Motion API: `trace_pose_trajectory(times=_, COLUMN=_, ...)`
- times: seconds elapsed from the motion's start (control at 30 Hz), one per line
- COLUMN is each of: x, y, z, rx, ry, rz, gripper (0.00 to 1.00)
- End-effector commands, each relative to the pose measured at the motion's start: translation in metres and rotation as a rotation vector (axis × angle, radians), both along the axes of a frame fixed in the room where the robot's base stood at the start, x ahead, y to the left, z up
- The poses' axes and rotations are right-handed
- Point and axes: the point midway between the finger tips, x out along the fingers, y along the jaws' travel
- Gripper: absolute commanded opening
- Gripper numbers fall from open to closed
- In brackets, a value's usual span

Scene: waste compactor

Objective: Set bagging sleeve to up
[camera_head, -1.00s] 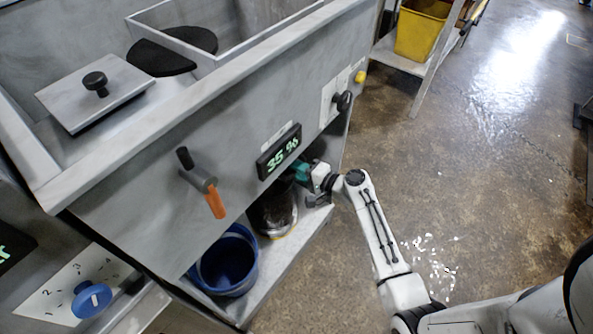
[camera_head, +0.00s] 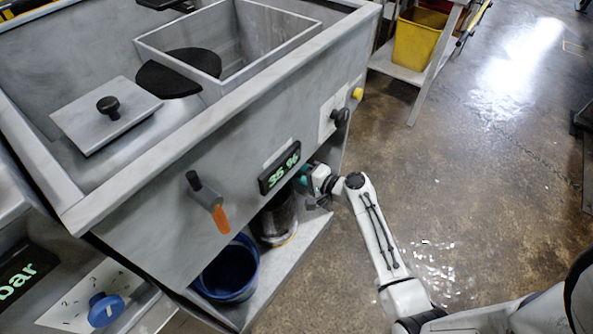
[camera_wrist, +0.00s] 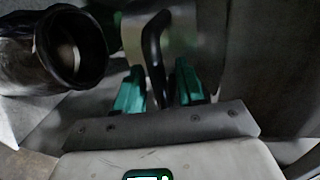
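A dark cylinder (camera_head: 277,217), which looks like the bagging sleeve, stands under the front of the steel machine (camera_head: 150,195). In the wrist view its round opening with a black, bag-like rim (camera_wrist: 70,52) is at the left. My gripper (camera_wrist: 160,84) has two green fingers, spread apart. A black bent lever (camera_wrist: 154,48) stands between them, with slight gaps seeming to show on both sides; I cannot tell if either finger touches it. In the head view my gripper (camera_head: 308,180) is beneath the machine's edge, right of the cylinder, its fingertips partly hidden.
A blue bucket (camera_head: 229,270) stands on the shelf left of the cylinder. Above are a display reading 35 % (camera_head: 280,168), an orange-tipped lever (camera_head: 208,204) and a black knob (camera_head: 340,117). A yellow bin (camera_head: 420,38) is on a rack behind. The floor at the right is open.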

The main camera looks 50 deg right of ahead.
Motion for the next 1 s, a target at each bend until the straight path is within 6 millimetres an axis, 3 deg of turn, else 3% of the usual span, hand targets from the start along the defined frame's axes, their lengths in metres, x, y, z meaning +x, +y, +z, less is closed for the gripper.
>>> trace_pose_trajectory(times=0.23, x=-0.008, y=0.000, z=0.001, rx=0.000, ry=0.001, rz=0.000, gripper=0.39)
trace_pose_trajectory(times=0.7, x=-0.088, y=-0.003, z=0.018, rx=0.000, ry=0.001, rz=-0.001, gripper=0.39)
trace_pose_trajectory(times=1.0, x=-0.106, y=-0.003, z=0.022, rx=0.000, ry=0.000, rz=0.000, gripper=0.39)
